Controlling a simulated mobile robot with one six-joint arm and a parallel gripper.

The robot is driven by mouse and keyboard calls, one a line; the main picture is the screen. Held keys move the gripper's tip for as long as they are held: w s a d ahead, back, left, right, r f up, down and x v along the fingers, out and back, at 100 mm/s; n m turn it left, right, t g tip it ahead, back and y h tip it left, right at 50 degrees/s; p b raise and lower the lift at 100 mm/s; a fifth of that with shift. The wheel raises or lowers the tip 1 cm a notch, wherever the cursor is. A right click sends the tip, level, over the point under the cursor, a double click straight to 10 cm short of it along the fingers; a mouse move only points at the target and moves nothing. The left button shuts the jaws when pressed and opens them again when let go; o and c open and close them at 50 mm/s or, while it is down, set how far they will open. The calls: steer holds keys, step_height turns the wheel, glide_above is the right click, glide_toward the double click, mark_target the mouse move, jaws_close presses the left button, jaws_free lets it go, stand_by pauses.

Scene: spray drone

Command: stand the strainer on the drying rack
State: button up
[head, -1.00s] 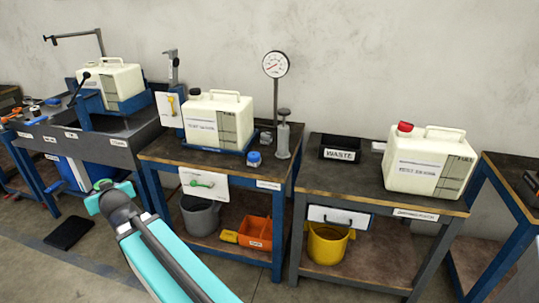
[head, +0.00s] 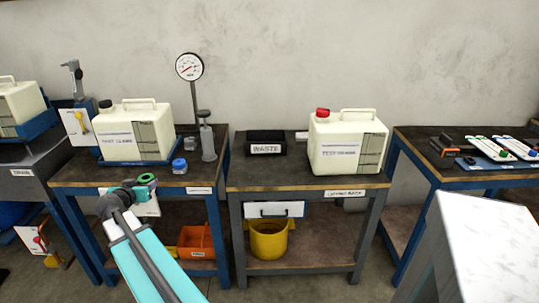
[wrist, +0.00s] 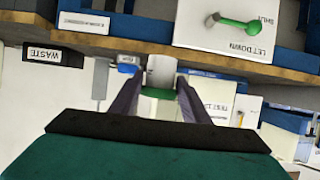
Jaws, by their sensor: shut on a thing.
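My gripper (head: 135,186) is at the end of the teal arm, in front of the table with the gauge in the head view. In the wrist view, my gripper (wrist: 155,88) has its two dark fingers closed on a small pale cylinder with a green band, which appears to be the strainer (wrist: 161,70). In the head view the strainer (head: 147,179) shows as a small green ring at the gripper's tip. I cannot pick out a drying rack for certain in either view.
A red-capped jug (head: 346,142) and a black waste bin (head: 265,143) stand on the middle table. Coloured strips (head: 489,148) lie on the right table.

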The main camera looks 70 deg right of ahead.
steer(key=s+d+m+g, duration=0.3)
steer(key=s+d, duration=0.4)
steer(key=s+d+m+g+b, duration=0.1)
steer(key=s+d+m+g, duration=0.2)
steer(key=s+d, duration=0.4)
steer(key=s+d+m+g, duration=0.3)
steer(key=s+d+g, duration=0.1)
steer(key=s+d, duration=0.3)
steer(key=shift+s+d+r+b, duration=0.1)
steer(key=shift+s+b, duration=0.1)
steer(key=shift+s, duration=0.25)
steer(key=shift+s+d+r+b, duration=0.1)
steer(key=shift+s+b, duration=0.05)
steer(key=shift+s, duration=0.3)
steer(key=s+d, duration=0.3)
steer(key=s+d+f+p, duration=0.1)
steer(key=s+d, duration=0.2)
steer(key=s, duration=0.1)
steer(key=s+d+p, duration=0.1)
steer(key=s+d, duration=0.2)
steer(key=d, duration=0.1)
steer(key=shift+s+f, duration=0.2)
steer(key=shift+s, duration=0.15)
steer(key=shift+s, duration=0.1)
steer(key=shift+s+d, duration=0.2)
steer(key=shift+s, duration=0.05)
steer(key=shift+s+d+f, duration=0.2)
steer(key=shift+f+p, duration=0.35)
steer(key=shift+f, duration=1.25)
steer(key=shift+f, duration=0.15)
